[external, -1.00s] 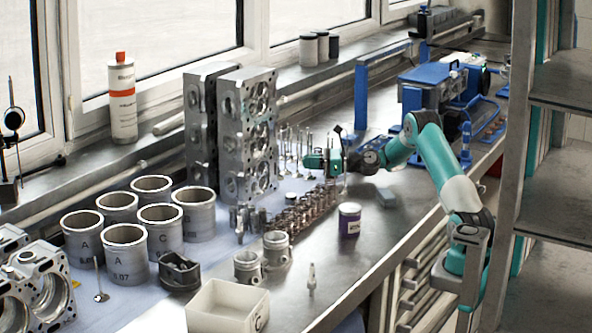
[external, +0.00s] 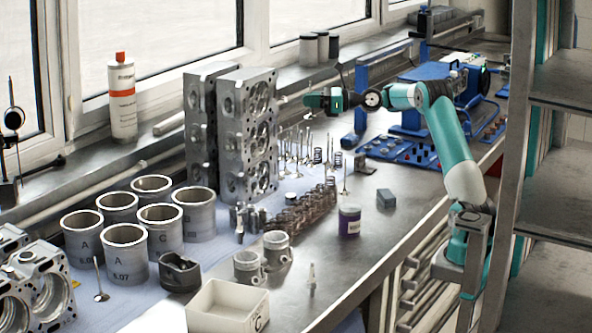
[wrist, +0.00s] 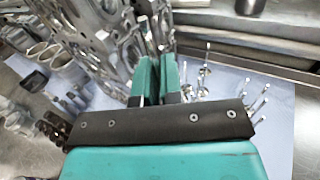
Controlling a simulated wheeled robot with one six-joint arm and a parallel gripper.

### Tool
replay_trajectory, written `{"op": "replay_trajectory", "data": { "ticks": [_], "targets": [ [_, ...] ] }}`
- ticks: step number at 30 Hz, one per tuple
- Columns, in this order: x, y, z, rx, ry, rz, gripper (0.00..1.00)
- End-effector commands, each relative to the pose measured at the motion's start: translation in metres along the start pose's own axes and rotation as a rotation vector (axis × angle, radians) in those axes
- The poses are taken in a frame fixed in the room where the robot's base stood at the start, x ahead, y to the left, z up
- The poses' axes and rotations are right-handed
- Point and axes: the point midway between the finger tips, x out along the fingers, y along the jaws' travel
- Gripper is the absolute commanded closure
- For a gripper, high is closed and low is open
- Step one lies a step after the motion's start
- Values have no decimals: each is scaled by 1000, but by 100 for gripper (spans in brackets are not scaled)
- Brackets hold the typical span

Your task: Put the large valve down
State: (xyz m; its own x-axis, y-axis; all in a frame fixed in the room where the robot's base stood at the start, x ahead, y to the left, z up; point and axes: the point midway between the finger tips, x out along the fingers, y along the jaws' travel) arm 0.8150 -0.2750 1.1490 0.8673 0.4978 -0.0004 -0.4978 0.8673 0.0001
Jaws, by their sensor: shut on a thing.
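My gripper (external: 313,102) is raised in the external view, in front of the windowsill and just right of the upright cylinder heads. In the wrist view its two teal fingers (wrist: 156,80) are close together, shut on a slim metal valve (wrist: 150,38). Much of this valve is hidden by the fingers. Several other valves (external: 297,147) stand upright on the bench below and left of my gripper. Another valve (external: 345,178) stands apart, to their right. In the wrist view, valves (wrist: 204,74) also show right of the fingers.
The tall cylinder heads (external: 245,135) are close on the left. Valve springs (external: 300,210) stand in rows at the front.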

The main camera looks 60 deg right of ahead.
Motion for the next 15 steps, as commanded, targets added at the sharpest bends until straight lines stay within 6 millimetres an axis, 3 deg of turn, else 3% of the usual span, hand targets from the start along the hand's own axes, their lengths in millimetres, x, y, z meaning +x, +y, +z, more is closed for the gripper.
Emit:
{"op": "replay_trajectory", "data": {
  "ticks": [9, 11, 15],
  "targets": [
    [3, 6, 9, 0, -2, 4, 100],
    [8, 15, 12, 2, -5, 10, 100],
    [29, 60, 25, 6, -13, 33, 100]
  ]
}}
